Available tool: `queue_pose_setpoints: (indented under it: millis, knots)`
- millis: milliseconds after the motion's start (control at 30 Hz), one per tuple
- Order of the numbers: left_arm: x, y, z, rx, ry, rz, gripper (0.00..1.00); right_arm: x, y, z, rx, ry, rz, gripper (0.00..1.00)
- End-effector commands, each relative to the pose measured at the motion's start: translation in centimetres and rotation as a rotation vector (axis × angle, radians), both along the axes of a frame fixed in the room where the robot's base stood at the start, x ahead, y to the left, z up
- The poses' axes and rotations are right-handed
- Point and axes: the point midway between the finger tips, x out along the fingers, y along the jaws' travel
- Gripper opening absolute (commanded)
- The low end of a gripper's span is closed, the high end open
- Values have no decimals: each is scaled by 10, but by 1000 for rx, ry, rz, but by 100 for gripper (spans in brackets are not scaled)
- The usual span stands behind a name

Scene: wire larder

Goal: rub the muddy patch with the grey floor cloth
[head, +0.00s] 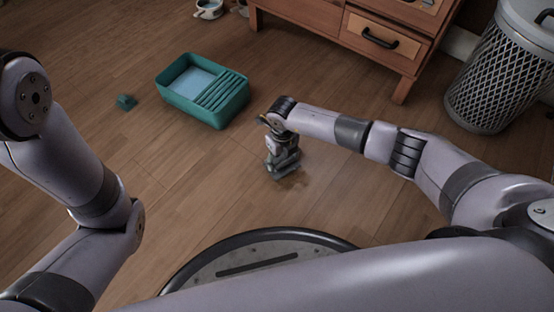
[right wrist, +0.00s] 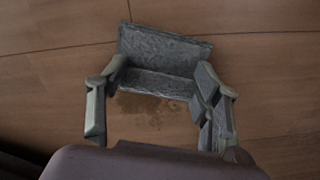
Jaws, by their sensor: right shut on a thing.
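The grey floor cloth (right wrist: 160,64) is a folded, block-like piece between the fingers of my right gripper (right wrist: 160,100) in the right wrist view. The muddy patch (right wrist: 148,108) is a faint brown stain on the wooden floor, showing just below the cloth in that view; part of it may be hidden under the cloth. In the head view my right gripper (head: 283,165) points down at the floor, shut on the cloth, which is hard to make out there. I cannot tell whether the cloth touches the floor. My left gripper is out of the head view.
A teal tray (head: 168,94) with a ribbed part stands left of my right gripper. A wooden cabinet (head: 305,15) and a mesh bin (head: 487,95) stand at the back right. Floor to the left is clear.

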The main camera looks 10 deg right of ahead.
Motion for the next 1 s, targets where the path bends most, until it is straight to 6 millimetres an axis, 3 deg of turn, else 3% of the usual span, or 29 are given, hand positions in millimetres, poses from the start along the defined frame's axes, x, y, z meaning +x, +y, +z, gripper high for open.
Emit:
queue_pose_setpoints:
  millis: [167, 467, 1000]
  knots:
    - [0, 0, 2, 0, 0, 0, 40, 4, -11, 2, 1, 0, 0, 8]
    - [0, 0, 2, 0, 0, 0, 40, 4, -10, 2, 3, -1, 2, 8]
    - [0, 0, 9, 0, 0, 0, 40, -6, 19, -1, 3, -1, 2, 8]
